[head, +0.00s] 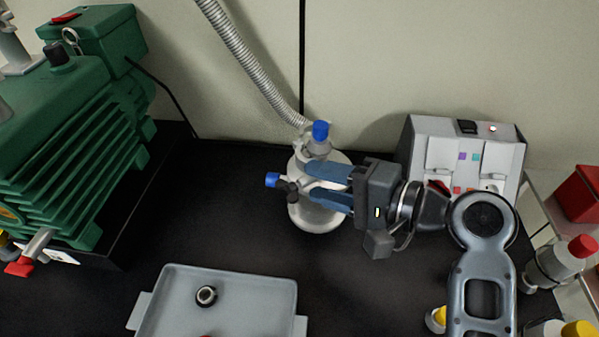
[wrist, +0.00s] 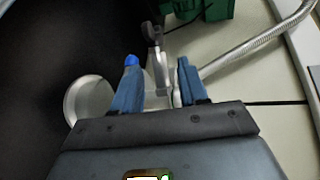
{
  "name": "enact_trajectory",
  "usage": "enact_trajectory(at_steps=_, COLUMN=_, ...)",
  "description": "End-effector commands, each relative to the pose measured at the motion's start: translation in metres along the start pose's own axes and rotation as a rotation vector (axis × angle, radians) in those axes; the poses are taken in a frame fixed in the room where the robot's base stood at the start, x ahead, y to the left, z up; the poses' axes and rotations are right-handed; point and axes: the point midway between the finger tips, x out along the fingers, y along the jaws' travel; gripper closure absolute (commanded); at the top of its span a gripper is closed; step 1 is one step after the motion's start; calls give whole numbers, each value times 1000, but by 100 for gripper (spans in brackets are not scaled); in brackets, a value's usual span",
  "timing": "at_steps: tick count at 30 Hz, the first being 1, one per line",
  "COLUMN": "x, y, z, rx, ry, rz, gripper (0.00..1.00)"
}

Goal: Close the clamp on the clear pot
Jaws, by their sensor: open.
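The clear pot (head: 318,219) stands on the black bench below the end of the ribbed hose in the head view. It looks pale and round, and its rim also shows in the wrist view (wrist: 84,103). A blue knob (head: 320,131) tops its fitting and another blue knob (head: 272,180) sticks out to the left. The clamp (head: 292,190) seems to be the dark grey piece at the pot's left; it shows between the fingers in the wrist view (wrist: 153,34). My gripper (head: 309,182) is open, its blue fingers reaching left over the pot, one on each side of the fitting. Contact cannot be told.
A green pump (head: 75,130) stands at the left. A grey tray (head: 222,313) with a small dark ring (head: 206,295) lies in front. A white control box (head: 465,145) stands behind my arm. The ribbed hose (head: 250,62) rises along the wall. Bench between pump and pot is clear.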

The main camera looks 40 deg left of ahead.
Motion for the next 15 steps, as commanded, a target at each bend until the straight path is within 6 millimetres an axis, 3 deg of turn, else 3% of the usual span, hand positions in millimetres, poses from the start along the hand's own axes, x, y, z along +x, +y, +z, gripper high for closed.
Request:
enact_trajectory(at_steps=7, x=36, y=-1, z=0, rx=1, ry=-1, rz=0, gripper=57)
enact_trajectory(at_steps=15, x=48, y=0, z=0, rx=0, ry=2, rz=-1, gripper=57)
